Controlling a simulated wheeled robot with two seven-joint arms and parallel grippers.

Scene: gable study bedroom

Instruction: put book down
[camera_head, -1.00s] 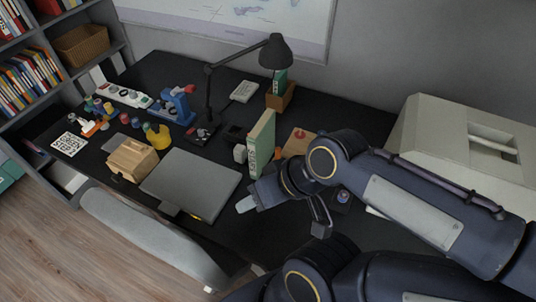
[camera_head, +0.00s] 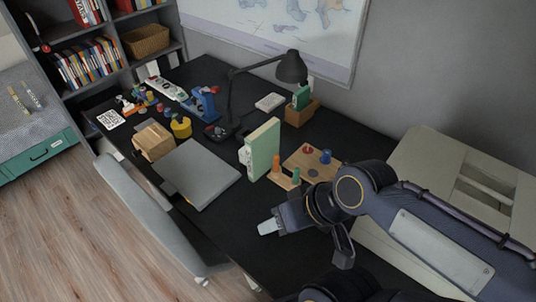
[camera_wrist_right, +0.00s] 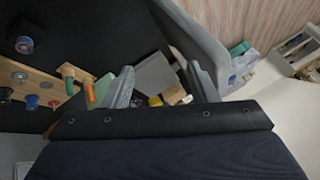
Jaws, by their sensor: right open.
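A pale green book (camera_head: 264,148) stands upright on the black desk (camera_head: 232,215), between the grey laptop-like slab and the peg board in the head view. No gripper touches it. My right gripper (camera_head: 305,240) is open and empty, in front of the book and to its right, near the desk's front edge. Its two spread fingers also show in the wrist view (camera_wrist_right: 161,87), with nothing held between them. My left gripper is not in view.
A wooden board with pegs (camera_head: 312,165) lies right of the book; orange and green pegs stand close to it. A grey flat slab (camera_head: 200,172) lies left. A lamp (camera_head: 291,68) and wooden holder (camera_head: 301,112) stand behind. A large pale box (camera_head: 440,165) is at right.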

